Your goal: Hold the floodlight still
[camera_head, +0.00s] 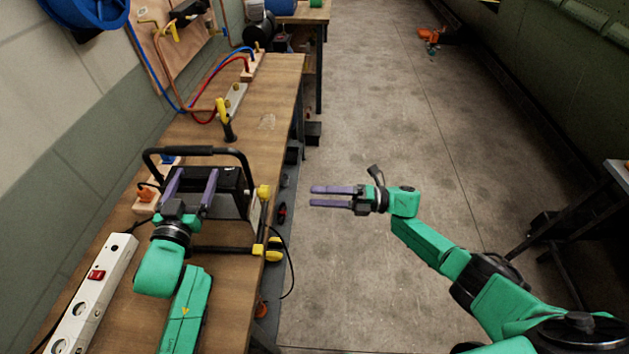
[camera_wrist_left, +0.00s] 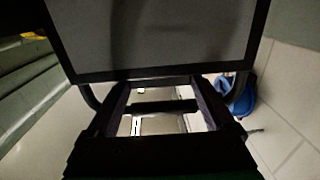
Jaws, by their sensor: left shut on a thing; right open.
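The floodlight (camera_head: 229,184) stands on the workbench, a dark box inside a black tubular frame with yellow end caps. In the left wrist view its dark grey panel (camera_wrist_left: 155,35) fills the upper middle, with part of its tubular frame below. My left gripper (camera_head: 197,172) reaches over the near side of the floodlight and is shut on it, its purple fingers at the frame and housing. The exact contact is hidden. My right gripper (camera_head: 313,196) is open and empty over the floor, to the right of the bench and apart from the floodlight.
A white power strip (camera_head: 92,292) lies along the bench's left side. A yellow-and-black tool (camera_head: 226,120) and red and blue hoses (camera_head: 214,84) are farther back on the bench (camera_head: 280,95). A cable hangs off the bench edge. The floor aisle (camera_head: 375,110) is open.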

